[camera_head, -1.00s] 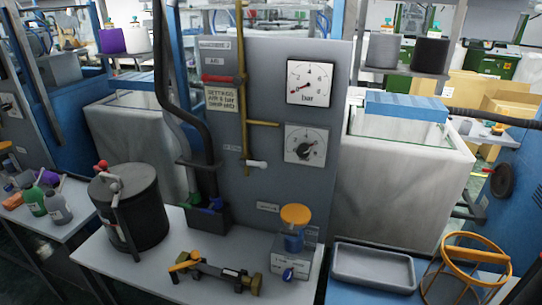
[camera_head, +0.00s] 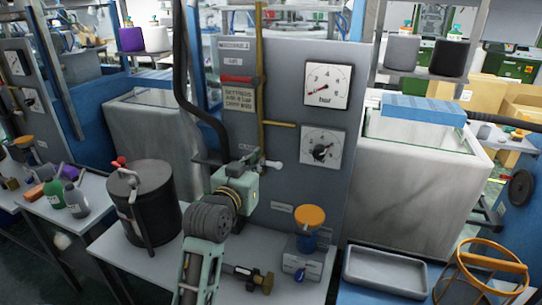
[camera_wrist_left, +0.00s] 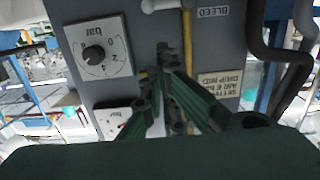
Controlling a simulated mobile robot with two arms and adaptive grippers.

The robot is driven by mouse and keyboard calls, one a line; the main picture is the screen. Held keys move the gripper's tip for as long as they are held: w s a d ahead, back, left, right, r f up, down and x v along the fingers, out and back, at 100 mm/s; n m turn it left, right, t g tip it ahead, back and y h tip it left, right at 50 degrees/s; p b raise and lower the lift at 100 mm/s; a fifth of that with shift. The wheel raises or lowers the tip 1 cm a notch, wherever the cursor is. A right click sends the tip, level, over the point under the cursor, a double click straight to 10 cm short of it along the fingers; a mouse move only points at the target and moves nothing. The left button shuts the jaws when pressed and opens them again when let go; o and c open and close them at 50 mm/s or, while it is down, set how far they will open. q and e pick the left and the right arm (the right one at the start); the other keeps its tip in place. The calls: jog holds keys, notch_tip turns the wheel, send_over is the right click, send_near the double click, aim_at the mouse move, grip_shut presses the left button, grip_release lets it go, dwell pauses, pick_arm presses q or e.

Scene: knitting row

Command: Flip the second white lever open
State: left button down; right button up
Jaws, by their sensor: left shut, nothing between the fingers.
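A white lever (camera_head: 274,164) sticks out to the right at the lower end of the brass pipe (camera_head: 261,100) on the grey panel. In the left wrist view, which is upside down, the white lever (camera_wrist_left: 163,5) shows at the top edge beside the BLEED label. My left gripper (camera_head: 249,160) is in front of the panel, just left of the lever in the head view. Its fingers (camera_wrist_left: 160,76) are shut and empty, seemingly apart from the lever. My arm hides part of the lower panel. A red lever (camera_head: 238,79) sits higher up. My right gripper is not in view.
Two gauges (camera_head: 328,84) are on the panel's right side. A black hose (camera_head: 182,75) runs down its left. A black pot (camera_head: 150,205), a device with an orange knob (camera_head: 310,217) and a brass fitting (camera_head: 255,278) stand on the bench. A grey tray (camera_head: 385,270) is at right.

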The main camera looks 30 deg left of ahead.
pick_arm(q)
jog(key=shift+a+r, duration=0.2)
jog(key=shift+r, duration=0.3)
jog(key=p, duration=0.2)
send_over(269, 164)
jog(key=s+d, duration=0.2)
notch_tip(269, 164, down, 3)
jog(key=shift+f, duration=0.8)
jog(key=shift+w, duration=0.1)
jog(key=shift+d+f+m, duration=0.3)
jog(key=shift+f+m, duration=0.05)
jog(key=shift+m, duration=0.35)
